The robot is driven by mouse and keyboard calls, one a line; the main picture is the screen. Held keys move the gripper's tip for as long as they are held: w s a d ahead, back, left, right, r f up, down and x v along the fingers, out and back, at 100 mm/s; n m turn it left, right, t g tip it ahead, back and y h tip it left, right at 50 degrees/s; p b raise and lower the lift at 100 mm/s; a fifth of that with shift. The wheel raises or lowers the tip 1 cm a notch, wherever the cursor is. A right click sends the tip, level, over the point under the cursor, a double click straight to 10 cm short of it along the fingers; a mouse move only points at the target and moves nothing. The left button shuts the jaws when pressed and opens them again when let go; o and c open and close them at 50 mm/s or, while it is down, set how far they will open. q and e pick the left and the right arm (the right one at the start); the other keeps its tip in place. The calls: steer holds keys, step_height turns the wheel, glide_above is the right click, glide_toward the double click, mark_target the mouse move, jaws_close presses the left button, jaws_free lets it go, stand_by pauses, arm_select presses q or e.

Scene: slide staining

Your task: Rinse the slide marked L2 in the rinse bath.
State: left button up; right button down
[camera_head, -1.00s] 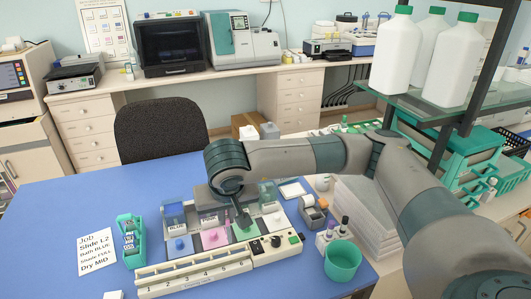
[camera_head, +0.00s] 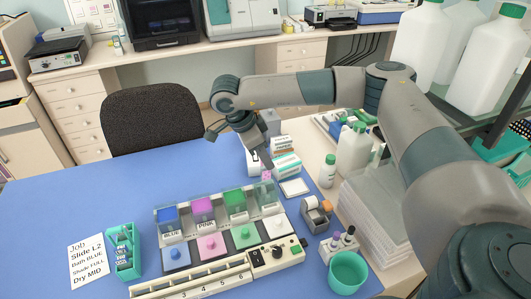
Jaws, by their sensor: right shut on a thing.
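My right gripper (camera_head: 267,161) comes in from the right and is shut on a small pink-tinted slide (camera_head: 267,176). It holds the slide above the clear rinse bath (camera_head: 265,196), the rightmost in a row of baths; I cannot tell whether the slide's lower edge is inside it. The blue bath (camera_head: 168,217), pink bath (camera_head: 203,210) and green bath (camera_head: 234,202) stand to its left. The slide's label cannot be read. A green slide rack (camera_head: 124,252) stands at the left. My left gripper is not in view.
Knobbed lids, including a white one (camera_head: 277,227), lie before the baths, with a numbered strip (camera_head: 205,285) in front. A job card (camera_head: 89,258) lies left. A teal cup (camera_head: 347,272), small vials and a tape dispenser (camera_head: 316,212) stand right. The left blue table is clear.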

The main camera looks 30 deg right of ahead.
mark_target(266, 180)
steer(key=shift+a, duration=0.1)
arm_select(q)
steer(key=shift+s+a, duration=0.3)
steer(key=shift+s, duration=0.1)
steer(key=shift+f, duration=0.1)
arm_select(e)
steer(key=shift+f, duration=0.2)
